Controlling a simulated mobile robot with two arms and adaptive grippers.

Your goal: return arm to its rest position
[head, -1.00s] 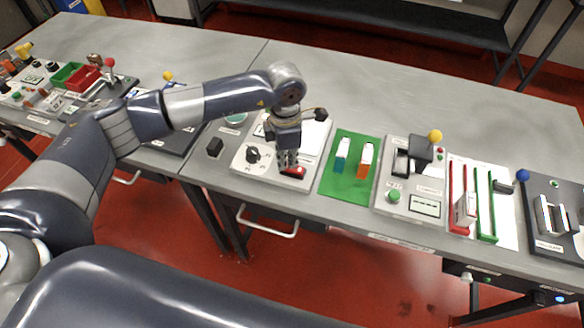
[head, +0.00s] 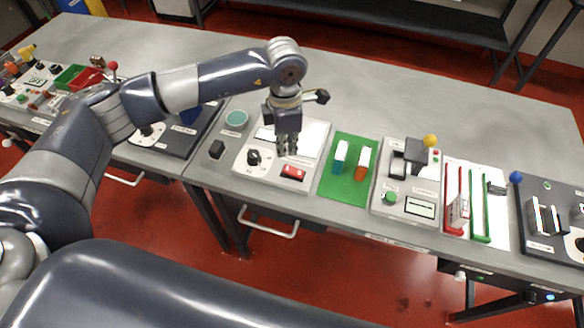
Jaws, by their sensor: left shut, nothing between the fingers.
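My left arm reaches in from the left over the grey workbench (head: 440,95). Its gripper (head: 288,152) points down above the white panel (head: 262,175), just behind the red rocker switch (head: 292,172). The gripper is shut and empty, and it looks raised clear of the switch. The black rotary knob (head: 254,157) on the same panel is to its left. My right gripper does not show.
Right of the gripper is a green mat (head: 345,185) with two upright blocks. Beyond it stand a yellow-knobbed lever device (head: 408,190), red and green rails (head: 480,205) and a dark panel (head: 548,222). The bench's back part is clear.

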